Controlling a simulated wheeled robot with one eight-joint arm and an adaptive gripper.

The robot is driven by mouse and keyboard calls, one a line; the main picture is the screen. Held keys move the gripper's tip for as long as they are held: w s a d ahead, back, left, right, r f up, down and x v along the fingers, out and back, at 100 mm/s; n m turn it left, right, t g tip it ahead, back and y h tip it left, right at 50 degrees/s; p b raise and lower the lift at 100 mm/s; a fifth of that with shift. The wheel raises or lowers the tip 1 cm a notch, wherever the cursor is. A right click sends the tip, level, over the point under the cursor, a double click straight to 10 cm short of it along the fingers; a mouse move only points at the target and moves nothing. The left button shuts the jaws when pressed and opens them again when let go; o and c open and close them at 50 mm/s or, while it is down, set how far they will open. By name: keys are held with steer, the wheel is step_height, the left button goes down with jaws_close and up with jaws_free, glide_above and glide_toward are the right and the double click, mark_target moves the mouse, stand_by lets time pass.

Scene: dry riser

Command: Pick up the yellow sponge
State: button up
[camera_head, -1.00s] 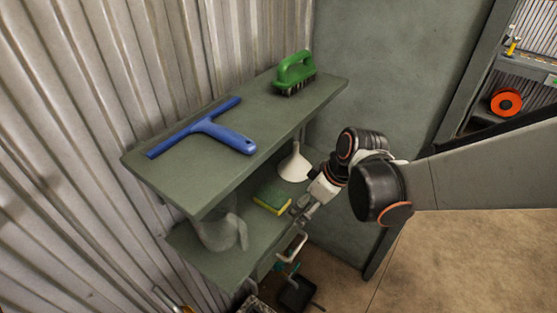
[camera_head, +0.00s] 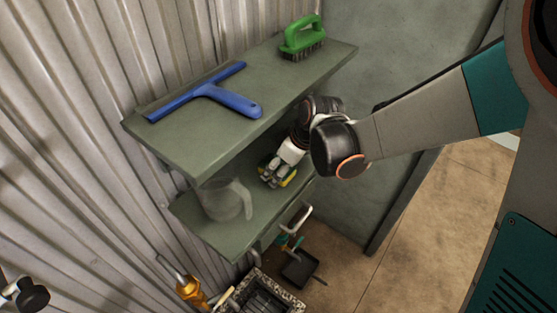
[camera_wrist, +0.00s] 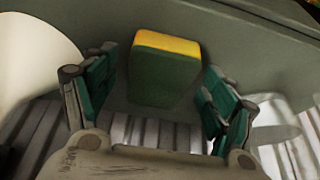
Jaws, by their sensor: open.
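The yellow sponge (camera_wrist: 164,68) has a dark green face and a yellow layer. In the wrist view it lies on the lower shelf (camera_wrist: 225,30), between and just beyond my two open fingers. My gripper (camera_wrist: 155,95) is open, with one finger on each side of the sponge and gaps visible on both sides. In the head view my gripper (camera_head: 273,178) is over the lower shelf and covers most of the sponge; only a bit of yellow (camera_head: 290,178) shows beside the fingers.
The upper shelf (camera_head: 180,155) hangs above my gripper, with a blue squeegee (camera_head: 215,92) and a green brush (camera_head: 302,38) on it. A grey jug (camera_head: 224,200) stands left of my gripper on the lower shelf. A white rounded object (camera_wrist: 35,60) is at the wrist view's left.

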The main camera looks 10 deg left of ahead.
steer(key=shift+f, duration=0.1)
steer(key=shift+c, duration=0.4)
steer(key=c, duration=0.7)
steer(key=shift+r+p, duration=0.35)
steer(key=shift+r, duration=0.45)
steer(key=s+d, duration=0.3)
steer(key=d, duration=0.2)
steer(key=s+d+p, duration=0.1)
steer(key=s+d, duration=0.2)
steer(key=d, duration=0.2)
steer(key=s+d, duration=0.3)
steer(key=d, duration=0.2)
steer(key=shift+s+d+p, duration=0.2)
steer(key=shift+s+p, duration=0.05)
steer(key=shift+p, duration=0.1)
steer(key=shift+c, duration=1.4)
steer(key=shift+w+f, duration=0.1)
